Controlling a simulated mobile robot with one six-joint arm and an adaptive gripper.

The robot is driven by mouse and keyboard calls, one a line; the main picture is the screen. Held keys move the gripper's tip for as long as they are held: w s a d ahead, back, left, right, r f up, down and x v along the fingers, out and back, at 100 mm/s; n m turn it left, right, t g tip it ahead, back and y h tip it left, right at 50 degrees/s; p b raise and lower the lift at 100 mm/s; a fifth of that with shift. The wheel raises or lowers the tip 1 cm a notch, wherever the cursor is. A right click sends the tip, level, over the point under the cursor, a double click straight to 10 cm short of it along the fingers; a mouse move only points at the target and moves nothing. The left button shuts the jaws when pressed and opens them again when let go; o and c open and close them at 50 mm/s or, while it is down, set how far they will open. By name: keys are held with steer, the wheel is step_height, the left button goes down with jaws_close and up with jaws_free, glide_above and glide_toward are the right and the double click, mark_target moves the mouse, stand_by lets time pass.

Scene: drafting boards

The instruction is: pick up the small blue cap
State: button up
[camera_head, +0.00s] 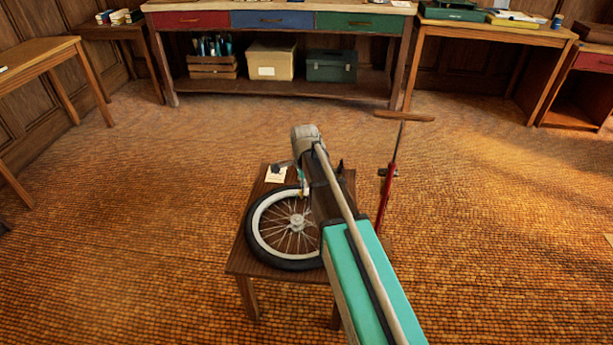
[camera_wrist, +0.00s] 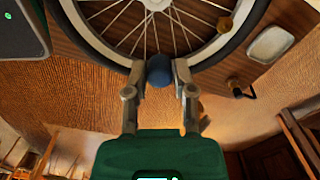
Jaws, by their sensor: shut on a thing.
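The small blue cap (camera_wrist: 159,71) is a rounded blue piece in the wrist view, between my two fingertips, in front of the wheel's rim. My gripper (camera_wrist: 160,74) is shut on it, with a finger on each side. The wheel (camera_head: 258,245) has a black tyre, pale rim and thin spokes, and lies on a small wooden table (camera_head: 247,262) in the head view. The wheel also fills the top of the wrist view (camera_wrist: 215,48). In the head view my arm hides part of the wheel and table, and I cannot make out the cap there.
A pale card (camera_head: 275,176) with a dark piece on it lies at the table's back left. A red pump (camera_head: 386,190) with a wooden handle stands on the floor just right of the table. A long workbench (camera_head: 285,7) stands at the back.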

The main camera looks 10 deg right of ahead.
steer(key=shift+s+a+r+p, duration=0.1)
steer(key=shift+s+r+p, duration=0.25)
steer(key=shift+s, duration=0.6)
steer(key=shift+s+a+r+p, duration=0.15)
steer(key=shift+s+r, duration=0.3)
steer(key=shift+s, duration=0.45)
steer(key=shift+d, duration=0.1)
